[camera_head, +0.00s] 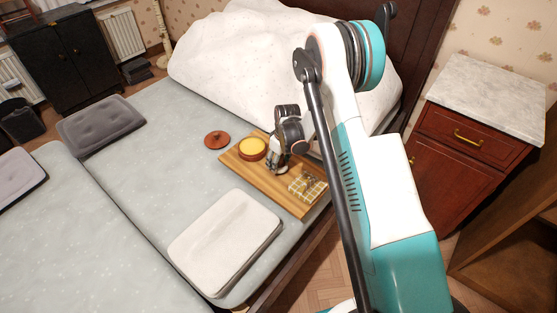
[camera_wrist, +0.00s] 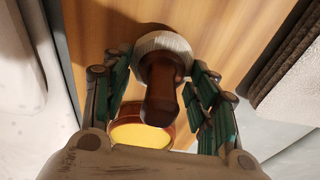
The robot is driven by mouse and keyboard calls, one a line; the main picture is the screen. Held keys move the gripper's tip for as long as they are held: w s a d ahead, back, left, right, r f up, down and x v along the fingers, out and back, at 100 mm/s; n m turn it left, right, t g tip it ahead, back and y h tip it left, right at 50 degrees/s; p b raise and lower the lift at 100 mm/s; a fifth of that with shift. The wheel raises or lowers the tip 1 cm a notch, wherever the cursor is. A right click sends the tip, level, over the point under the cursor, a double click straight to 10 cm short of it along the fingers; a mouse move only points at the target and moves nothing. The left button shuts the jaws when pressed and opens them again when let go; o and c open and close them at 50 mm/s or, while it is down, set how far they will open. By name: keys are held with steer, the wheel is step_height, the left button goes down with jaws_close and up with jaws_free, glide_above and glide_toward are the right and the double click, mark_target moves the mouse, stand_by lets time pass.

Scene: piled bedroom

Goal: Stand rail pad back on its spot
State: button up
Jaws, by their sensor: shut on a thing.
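A dark brown handled piece with a pale, textured round rim (camera_wrist: 164,82) is between my fingers in the wrist view; I take it to be the rail pad. My gripper (camera_wrist: 157,62) is shut on it, with one finger on each side. In the head view my gripper (camera_head: 279,168) is low over the wooden board (camera_head: 240,170) on the bed, and the held piece is mostly hidden there. I cannot tell whether it touches the board.
A round tub with yellow contents (camera_head: 252,147) stands on the board, beside my gripper. A folded checked cloth (camera_head: 307,186) lies at the board's near right end. A red-brown disc (camera_head: 217,140) lies left of the board. A white cushion (camera_head: 225,243) lies in front.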

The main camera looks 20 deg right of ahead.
steer(key=shift+f, duration=0.5)
steer(key=o, duration=1.6)
steer(key=shift+r, duration=0.1)
steer(key=shift+s+d+r+p, duration=0.15)
steer(key=shift+r+p, duration=0.4)
steer(key=shift+r, duration=0.75)
steer(key=shift+s+d+r+p, duration=0.15)
steer(key=shift+r+p, duration=0.35)
steer(key=shift+r, duration=0.8)
steer(key=shift+s+d+r+p, duration=0.1)
steer(key=shift+s+r+p, duration=0.3)
steer(key=shift+r, duration=0.9)
steer(key=shift+w, duration=0.15)
